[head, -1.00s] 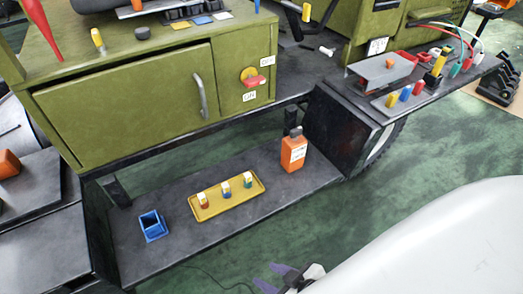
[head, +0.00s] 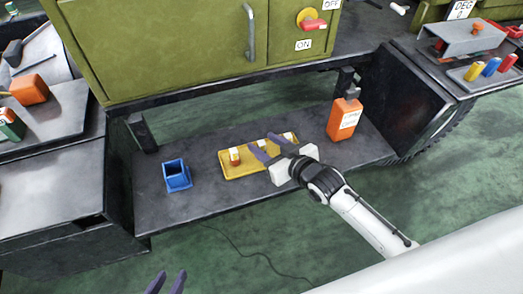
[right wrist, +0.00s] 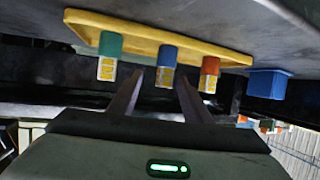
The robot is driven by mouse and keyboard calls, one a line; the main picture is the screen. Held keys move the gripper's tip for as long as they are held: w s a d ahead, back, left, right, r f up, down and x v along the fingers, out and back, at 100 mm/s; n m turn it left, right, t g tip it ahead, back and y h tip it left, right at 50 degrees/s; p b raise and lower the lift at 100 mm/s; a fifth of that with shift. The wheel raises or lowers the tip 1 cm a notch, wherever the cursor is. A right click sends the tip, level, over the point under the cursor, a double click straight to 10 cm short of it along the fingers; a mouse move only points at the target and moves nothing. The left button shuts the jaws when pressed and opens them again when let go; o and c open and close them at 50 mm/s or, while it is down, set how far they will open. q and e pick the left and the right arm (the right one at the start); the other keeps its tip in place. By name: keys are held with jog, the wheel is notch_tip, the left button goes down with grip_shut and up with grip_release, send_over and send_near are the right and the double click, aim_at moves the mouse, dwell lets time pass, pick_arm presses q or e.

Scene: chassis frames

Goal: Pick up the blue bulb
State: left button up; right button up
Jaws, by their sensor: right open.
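The blue bulb (right wrist: 166,58) stands in the middle of a row of three on the yellow tray (right wrist: 150,30), with a white-and-yellow part. In the right wrist view it appears between my right gripper's (right wrist: 160,76) two spread fingertips; contact cannot be told. The green bulb (right wrist: 108,45) and red bulb (right wrist: 209,66) flank it. The red bulb (head: 235,155) and green bulb (head: 288,137) show there. My left gripper (head: 170,280) is open and empty at the bottom edge.
A blue open box (head: 177,176) stands left of the tray on the dark shelf (head: 200,200). An orange bottle (head: 344,120) stands to its right. The green cabinet (head: 170,50) overhangs behind. A cable (head: 250,253) lies on the floor.

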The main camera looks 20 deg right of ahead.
aim_at(259, 141)
jog(key=x, duration=0.1)
jog(key=b+x, duration=0.1)
jog(key=x, duration=0.3)
jog(key=shift+a, duration=0.3)
jog(key=shift+c, duration=0.3)
grip_shut()
